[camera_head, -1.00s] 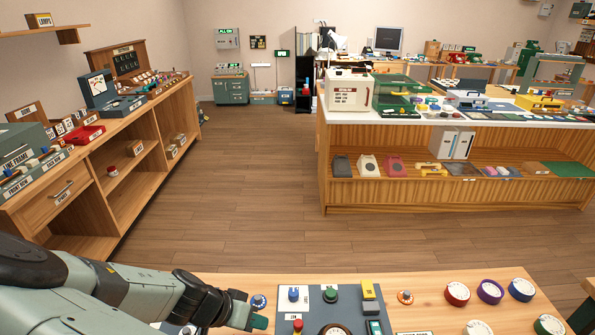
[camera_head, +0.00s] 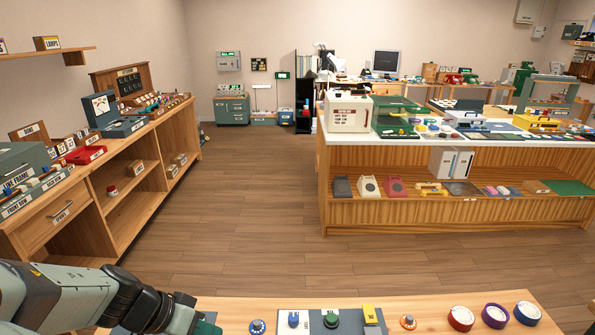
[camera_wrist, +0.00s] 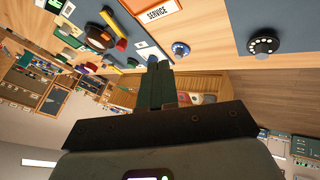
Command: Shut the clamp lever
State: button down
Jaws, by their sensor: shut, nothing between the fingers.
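My gripper (camera_head: 207,325) is at the bottom left of the head view, by the left part of the near bench. In the wrist view its green fingers (camera_wrist: 160,85) are together with nothing between them. I cannot single out the clamp lever for certain. A yellow bar (camera_wrist: 113,28) with a dark round part beside it lies on the grey panel (camera_wrist: 136,52) in the wrist view, apart from the fingers. The head view shows only the panel's far edge, with a blue knob (camera_head: 294,319), a green knob (camera_head: 331,320) and a yellow block (camera_head: 369,314).
A blue dial (camera_head: 257,327), an orange dial (camera_head: 408,322) and several larger dials, including a red one (camera_head: 461,318), stand on the near bench (camera_head: 435,305). A black dial (camera_wrist: 264,46) shows in the wrist view. Open floor (camera_head: 250,240) lies beyond the bench.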

dwell(0.4)
jog(key=w+d+r+m+g+y, duration=0.25)
jog(key=w+d+m+g, duration=0.4)
jog(key=m, duration=1.25)
jog(key=shift+t, duration=0.85)
jog(key=x, duration=1)
jog(key=shift+d+r, duration=0.2)
jog(key=shift+d, duration=0.2)
jog(key=d, duration=0.1)
jog(key=s+d, duration=0.1)
jog(key=shift+s+d+f, duration=0.15)
jog(key=shift+d+f, duration=0.1)
jog(key=shift+d, duration=0.15)
jog(key=shift+s+d, duration=0.2)
jog(key=shift+d, duration=0.2)
